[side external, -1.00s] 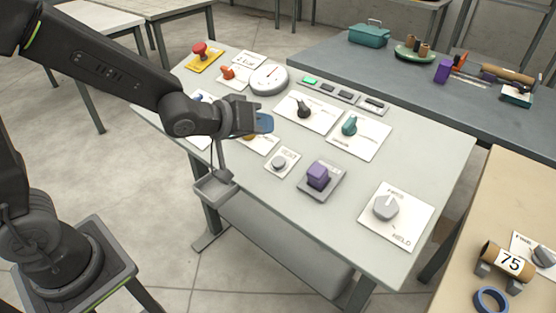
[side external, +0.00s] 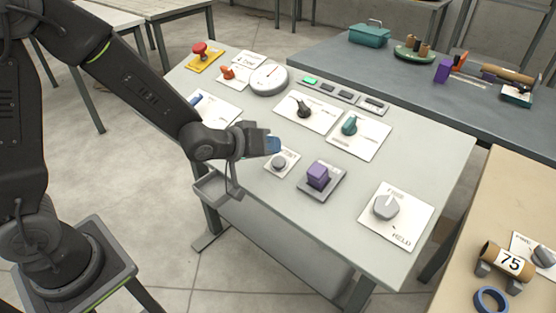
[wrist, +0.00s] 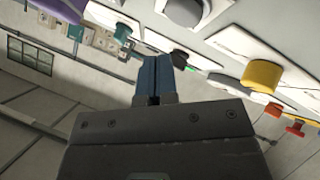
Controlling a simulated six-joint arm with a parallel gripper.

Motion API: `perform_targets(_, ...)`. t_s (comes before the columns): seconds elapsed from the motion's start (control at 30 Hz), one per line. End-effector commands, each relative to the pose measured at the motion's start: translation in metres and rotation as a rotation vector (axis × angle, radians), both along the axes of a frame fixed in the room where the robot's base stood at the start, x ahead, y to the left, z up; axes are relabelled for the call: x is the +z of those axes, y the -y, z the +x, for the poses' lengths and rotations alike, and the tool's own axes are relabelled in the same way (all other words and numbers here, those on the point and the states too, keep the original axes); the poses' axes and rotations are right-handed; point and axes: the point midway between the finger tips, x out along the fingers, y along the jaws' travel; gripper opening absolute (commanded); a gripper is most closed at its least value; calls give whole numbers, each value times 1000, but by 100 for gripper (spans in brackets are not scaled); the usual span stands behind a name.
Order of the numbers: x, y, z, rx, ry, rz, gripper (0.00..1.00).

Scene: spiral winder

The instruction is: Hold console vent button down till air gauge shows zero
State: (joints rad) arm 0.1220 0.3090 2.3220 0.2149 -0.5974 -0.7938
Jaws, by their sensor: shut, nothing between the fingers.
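The air gauge (side external: 268,79), a round white dial with a needle, sits at the back left of the console (side external: 425,150); its reading is too small to tell. A grey round button (side external: 280,162) on a white plate shows at the console's front. A yellow button (wrist: 262,76) shows at the right in the wrist view; my arm hides it in the side view. I cannot read which is the vent button. My gripper (side external: 273,145) is shut and empty, its blue fingers (wrist: 154,76) appearing close to the grey button's plate. Contact with a button cannot be told.
A purple block (side external: 318,175) stands right of the grey button. A grey knob (side external: 386,206), black knob (side external: 304,108) and teal knob (side external: 349,126) rise from their plates. A red mushroom button (side external: 200,50) is at the far left. The console's right middle is clear.

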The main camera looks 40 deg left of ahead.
Motion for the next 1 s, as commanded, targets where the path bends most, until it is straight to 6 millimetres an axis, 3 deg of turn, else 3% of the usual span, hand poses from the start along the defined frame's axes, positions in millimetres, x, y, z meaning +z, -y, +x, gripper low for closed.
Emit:
perform_targets(0.27, -14, 0, 4, 0, 1, 1, 0)
perform_targets(1.0, -15, 0, 5, 0, 1, 1, 0)
